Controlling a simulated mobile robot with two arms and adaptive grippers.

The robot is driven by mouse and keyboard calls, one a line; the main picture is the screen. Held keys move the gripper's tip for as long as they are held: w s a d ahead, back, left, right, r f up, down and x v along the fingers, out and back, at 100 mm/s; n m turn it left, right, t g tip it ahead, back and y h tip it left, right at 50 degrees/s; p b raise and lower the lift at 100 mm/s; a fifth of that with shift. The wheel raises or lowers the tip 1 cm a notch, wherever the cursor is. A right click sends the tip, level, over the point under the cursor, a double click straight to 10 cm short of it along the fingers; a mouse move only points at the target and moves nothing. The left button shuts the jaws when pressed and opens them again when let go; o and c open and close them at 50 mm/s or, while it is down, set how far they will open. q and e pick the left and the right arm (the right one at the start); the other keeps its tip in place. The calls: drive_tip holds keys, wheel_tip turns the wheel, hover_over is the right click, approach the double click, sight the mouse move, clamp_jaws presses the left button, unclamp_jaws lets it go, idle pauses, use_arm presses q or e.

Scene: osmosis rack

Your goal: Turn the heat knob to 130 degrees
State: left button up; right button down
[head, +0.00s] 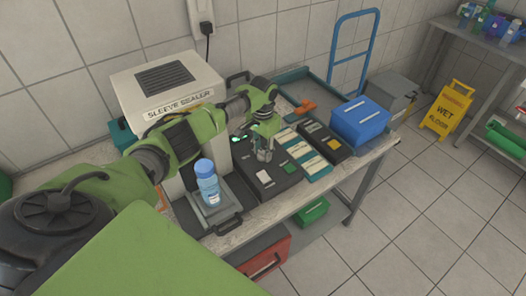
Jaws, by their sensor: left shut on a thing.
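The sleeve sealer (164,88) is a pale box with a dark vent on top and a "SLEEVE SEALER" label, standing at the back left of the bench. A dark flat panel unit (269,182) lies on the bench to its right. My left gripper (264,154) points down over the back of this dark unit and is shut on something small. The gripper hides what it holds, so I cannot make out the heat knob or its setting. A small green glow (237,139) shows beside the gripper. My right gripper does not show.
A blue-capped bottle (208,183) stands on a grey tray at the bench front. Teal and black cases (305,154), a blue box (361,121) and a blue hand truck (354,50) are to the right. A yellow wet-floor sign (445,109) stands on the open tiled floor.

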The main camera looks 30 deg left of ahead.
sight(263, 151)
use_arm(q)
drive_tip(key=shift+m, duration=1)
drive_tip(key=o, duration=1.1)
wheel_tip(263, 151, up, 12)
